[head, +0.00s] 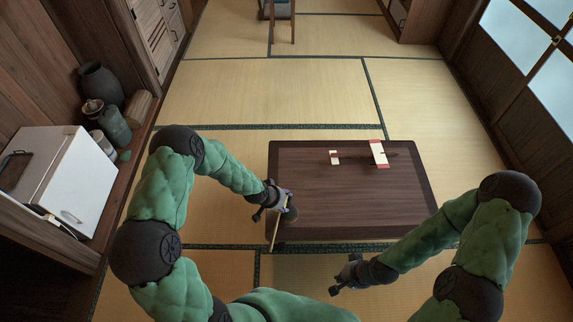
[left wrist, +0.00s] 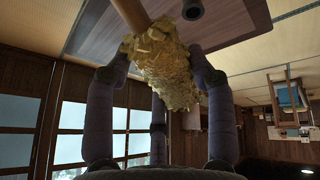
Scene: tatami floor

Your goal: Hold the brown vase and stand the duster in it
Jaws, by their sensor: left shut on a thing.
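My left gripper (head: 277,199) is over the left edge of the low table. In the left wrist view its fingers are shut around the yellow, rough-textured head of the duster (left wrist: 168,68). The duster's wooden handle (left wrist: 130,14) runs away from the fingers, and a thin length of it (head: 274,234) shows below the gripper in the head view. A small dark round vessel (head: 290,213), apparently the brown vase, stands right beside the left gripper, partly hidden. Its dark opening shows in the left wrist view (left wrist: 192,9). My right gripper (head: 345,277) is in front of the table, away from the vase; its finger state is unclear.
The dark low table (head: 340,215) is mostly clear. A white cabinet (head: 70,170) and dark pots (head: 101,85) stand at the left. Tatami floor surrounds the table.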

